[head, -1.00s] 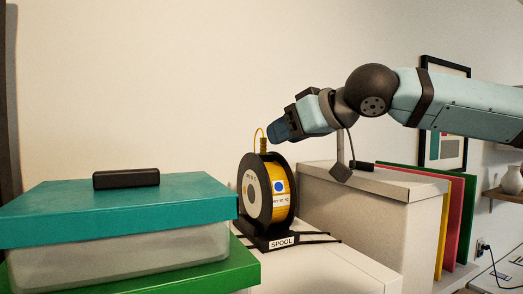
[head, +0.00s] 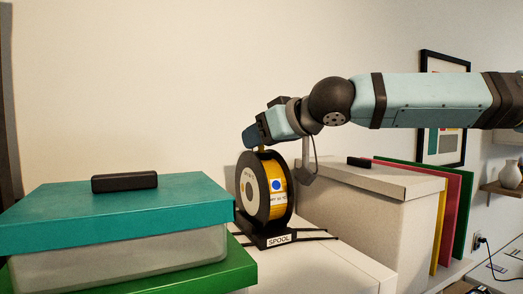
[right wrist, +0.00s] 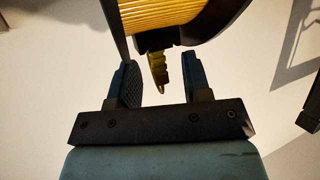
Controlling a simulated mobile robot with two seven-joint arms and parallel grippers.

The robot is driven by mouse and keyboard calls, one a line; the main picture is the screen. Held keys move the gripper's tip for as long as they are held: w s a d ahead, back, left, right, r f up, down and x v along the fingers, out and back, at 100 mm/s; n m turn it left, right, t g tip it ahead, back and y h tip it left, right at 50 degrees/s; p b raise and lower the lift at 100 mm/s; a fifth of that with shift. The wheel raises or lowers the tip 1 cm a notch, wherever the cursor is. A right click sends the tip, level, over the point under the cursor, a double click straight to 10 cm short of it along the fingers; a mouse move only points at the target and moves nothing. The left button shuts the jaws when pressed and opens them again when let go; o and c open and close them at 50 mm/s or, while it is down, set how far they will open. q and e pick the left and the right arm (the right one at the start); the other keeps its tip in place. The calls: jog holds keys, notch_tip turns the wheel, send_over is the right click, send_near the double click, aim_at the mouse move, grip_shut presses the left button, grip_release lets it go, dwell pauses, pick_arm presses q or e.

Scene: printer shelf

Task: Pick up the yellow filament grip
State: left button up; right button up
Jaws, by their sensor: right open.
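The yellow filament grip (right wrist: 159,72) stands at the top of the black spool (head: 264,187) with its orange-yellow filament. In the right wrist view it shows between the two dark fingers of my right gripper (right wrist: 160,64), with a gap on each side. The fingers are open and not closed on it. In the head view my right gripper (head: 252,137) is just above the spool, and its fingers hide most of the grip, leaving only a small yellow bit (head: 261,149) visible. My left gripper is not in view.
The spool stands on a white surface (head: 330,268) with a SPOOL label at its base. A teal-lidded box (head: 120,212) is at the left. A pale lidded box (head: 365,215) is close at the right, with coloured folders (head: 452,220) beyond it.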

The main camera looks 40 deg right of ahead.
jog(key=shift+c, duration=0.3)
jog(key=shift+a, duration=0.1)
grip_shut()
jog(key=shift+r, duration=0.1)
notch_tip(320, 180, up, 24)
dwell(0.8)
